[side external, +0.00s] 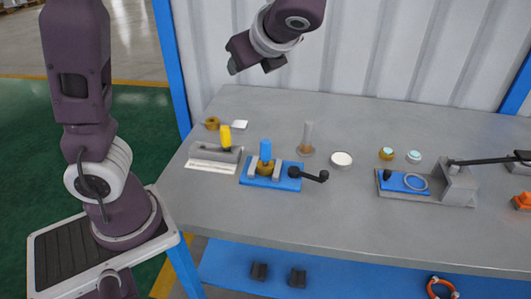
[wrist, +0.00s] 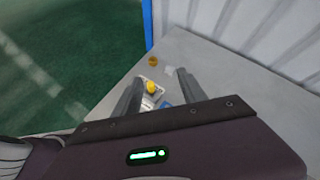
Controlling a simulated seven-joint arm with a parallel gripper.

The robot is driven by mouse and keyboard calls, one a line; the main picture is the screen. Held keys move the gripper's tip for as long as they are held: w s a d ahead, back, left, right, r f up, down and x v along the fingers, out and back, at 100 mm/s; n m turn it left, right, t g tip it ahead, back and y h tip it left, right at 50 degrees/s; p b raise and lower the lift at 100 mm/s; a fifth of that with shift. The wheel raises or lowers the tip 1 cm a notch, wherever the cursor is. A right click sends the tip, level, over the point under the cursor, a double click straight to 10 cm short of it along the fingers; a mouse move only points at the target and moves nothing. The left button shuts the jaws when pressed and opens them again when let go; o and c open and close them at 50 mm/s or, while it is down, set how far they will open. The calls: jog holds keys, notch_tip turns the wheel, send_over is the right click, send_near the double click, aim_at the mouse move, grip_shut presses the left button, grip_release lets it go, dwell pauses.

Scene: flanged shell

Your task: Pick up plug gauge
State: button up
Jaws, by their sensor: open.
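A yellow-handled piece (side external: 225,137), which looks like the plug gauge, stands upright and slightly tilted in a grey holder block (side external: 206,155) at the table's left. In the wrist view the yellow piece (wrist: 152,87) shows between the fingers, well beyond them. A blue-topped piece (side external: 265,150) stands at a brass flanged part (side external: 265,167) on a blue fixture (side external: 271,182); I cannot tell whether it is also a gauge. My gripper (side external: 253,67) is open and empty, high above the back left of the table. The wrist view shows the gripper (wrist: 160,76) with fingers apart.
A black-knobbed lever (side external: 309,175) sticks out right of the blue fixture. A grey fixture with a black lever (side external: 458,185) is at right. A corrugated wall (side external: 400,45) closes the back.

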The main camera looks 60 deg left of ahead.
aim_at(267, 147)
jog(key=w+d+f+m+t+y, duration=0.1)
jog(key=w+f+m+y, duration=0.1)
jog(key=w+m, duration=0.25)
jog(key=shift+n, duration=0.45)
notch_tip(267, 147, down, 22)
jog(key=shift+r, duration=0.15)
jog(key=x, duration=0.6)
jog(key=shift+w+a+f, duration=0.1)
jog(key=shift+w+f, duration=0.1)
jog(key=shift+f, duration=0.05)
jog(key=shift+w+a+f, duration=0.1)
jog(key=shift+a, duration=0.2)
grip_shut()
